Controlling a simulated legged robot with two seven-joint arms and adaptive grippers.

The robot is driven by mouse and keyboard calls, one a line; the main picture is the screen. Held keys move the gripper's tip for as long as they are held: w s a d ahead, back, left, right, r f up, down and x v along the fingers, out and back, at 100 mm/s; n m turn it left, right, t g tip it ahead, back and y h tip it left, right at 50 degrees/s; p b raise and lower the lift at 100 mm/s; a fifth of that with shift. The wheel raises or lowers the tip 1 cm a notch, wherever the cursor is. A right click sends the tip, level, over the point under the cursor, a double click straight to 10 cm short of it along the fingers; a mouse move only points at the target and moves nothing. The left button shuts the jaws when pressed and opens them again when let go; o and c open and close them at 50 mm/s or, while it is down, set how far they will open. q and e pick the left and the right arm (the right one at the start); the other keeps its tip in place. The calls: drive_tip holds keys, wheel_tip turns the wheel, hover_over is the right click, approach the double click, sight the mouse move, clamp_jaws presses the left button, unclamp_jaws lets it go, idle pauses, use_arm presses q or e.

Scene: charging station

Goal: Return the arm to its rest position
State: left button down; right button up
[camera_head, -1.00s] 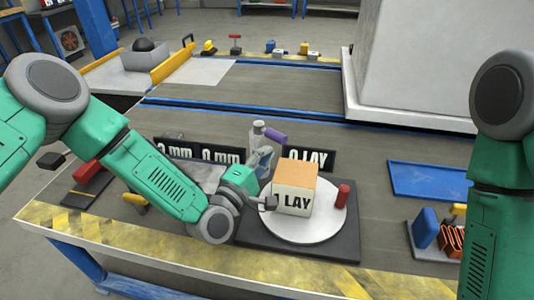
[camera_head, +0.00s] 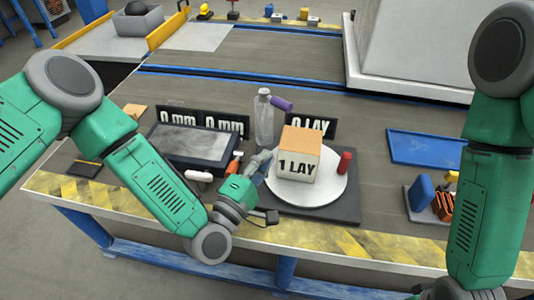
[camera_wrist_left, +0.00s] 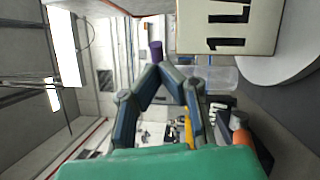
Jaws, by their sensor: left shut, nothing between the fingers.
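My left arm comes in from the left. My left gripper (camera_head: 264,158) is shut and empty, just left of the box marked "1 LAY" (camera_head: 298,164). In the left wrist view the gripper's fingers meet at the tips (camera_wrist_left: 160,70). The box (camera_wrist_left: 228,26) shows beyond them at the upper right, apart from the fingers. The box sits on a round white plate (camera_head: 322,190) on a dark base. My right arm hangs at the right edge, and its gripper fingers do not show.
A clear bottle (camera_head: 263,115) and purple cylinder (camera_head: 282,104) stand behind the gripper. A dark framed panel (camera_head: 185,146) lies left. A blue tray (camera_head: 428,148) is at right. The table's front edge (camera_head: 330,240) has yellow stripes.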

use_arm(q)
drive_tip(key=s+f+m+g+p, duration=0.1)
drive_tip(key=s+f+m+g, duration=0.1)
drive_tip(key=s+d+f+m+g+p, duration=0.1)
drive_tip(key=s+f+m+g, duration=0.1)
drive_tip(key=shift+d, duration=0.2)
drive_tip(key=s+a+f+m+g+p, duration=0.1)
drive_tip(key=s+a+f+m+g, duration=0.1)
drive_tip(key=s+a+f+m+g+y, duration=0.1)
drive_tip(key=s+a, duration=0.1)
drive_tip(key=s, duration=0.1)
drive_tip(key=s+a+f+m+g+y+p, duration=0.1)
drive_tip(key=s+a+f+m+g, duration=0.1)
drive_tip(key=shift+s+a+f+m+g+p, duration=0.25)
drive_tip(key=shift+s+f+m+g+p, duration=0.05)
drive_tip(key=shift+s+f+p, duration=0.05)
drive_tip(key=s+a+m+g+y+p, duration=0.3)
drive_tip(key=s+a+m+g+y, duration=0.2)
drive_tip(key=s+a, duration=1)
drive_tip(key=a+g+y, duration=0.1)
drive_tip(key=a+g, duration=0.1)
drive_tip(key=a, duration=0.1)
drive_tip(key=shift+a+r+y, duration=0.15)
drive_tip(key=shift+a+y, duration=0.1)
drive_tip(key=shift+y, duration=0.15)
use_arm(e)
wheel_tip(320, 180, up, 8)
drive_tip(key=shift+d+f, duration=0.15)
drive_tip(key=shift+d, duration=0.3)
